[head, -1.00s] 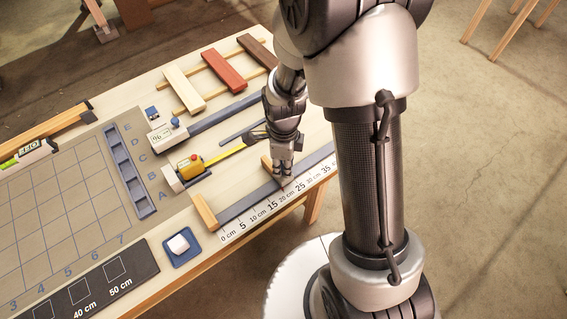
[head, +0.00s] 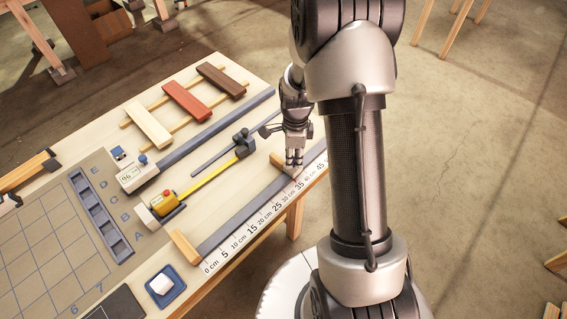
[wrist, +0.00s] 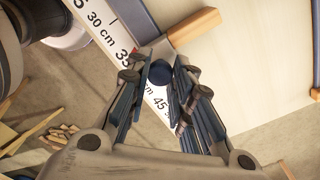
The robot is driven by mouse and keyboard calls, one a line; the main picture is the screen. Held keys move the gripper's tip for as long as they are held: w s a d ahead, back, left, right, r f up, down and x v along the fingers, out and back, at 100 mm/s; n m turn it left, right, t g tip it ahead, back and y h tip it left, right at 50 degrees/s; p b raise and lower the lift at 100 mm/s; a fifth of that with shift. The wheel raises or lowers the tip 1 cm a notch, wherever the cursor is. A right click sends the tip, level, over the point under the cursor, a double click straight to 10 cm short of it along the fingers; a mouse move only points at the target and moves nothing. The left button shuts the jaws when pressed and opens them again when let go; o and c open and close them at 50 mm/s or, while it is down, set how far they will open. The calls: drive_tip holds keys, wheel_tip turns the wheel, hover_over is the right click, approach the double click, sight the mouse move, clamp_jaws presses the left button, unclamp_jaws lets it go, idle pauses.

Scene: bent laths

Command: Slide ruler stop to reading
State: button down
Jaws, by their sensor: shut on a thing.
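The ruler stop (wrist: 195,27) is a light wooden bar with a dark blue round knob (wrist: 161,73) and a small red pointer (wrist: 134,54). In the head view the stop (head: 278,161) lies across the dark ruler rail (head: 237,217). My gripper (wrist: 161,75) has its two fingers closed around the knob. It also shows in the head view (head: 294,162), coming down on the rail. The white scale (head: 237,242) runs along the rail's near side. The red pointer sits just past the 35 label; the exact reading is partly hidden by the left finger.
A wooden end block (head: 186,246) closes the rail at 0 cm. Behind the rail lie a yellow tape measure (head: 168,203) and a blue slotted rack (head: 100,217).

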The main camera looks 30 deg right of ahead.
drive_tip(key=shift+d, duration=0.15)
drive_tip(key=c, duration=1.4)
unclamp_jaws()
drive_tip(key=shift+o, duration=0.2)
wheel_tip(320, 180, up, 12)
drive_tip(key=shift+r, duration=0.1)
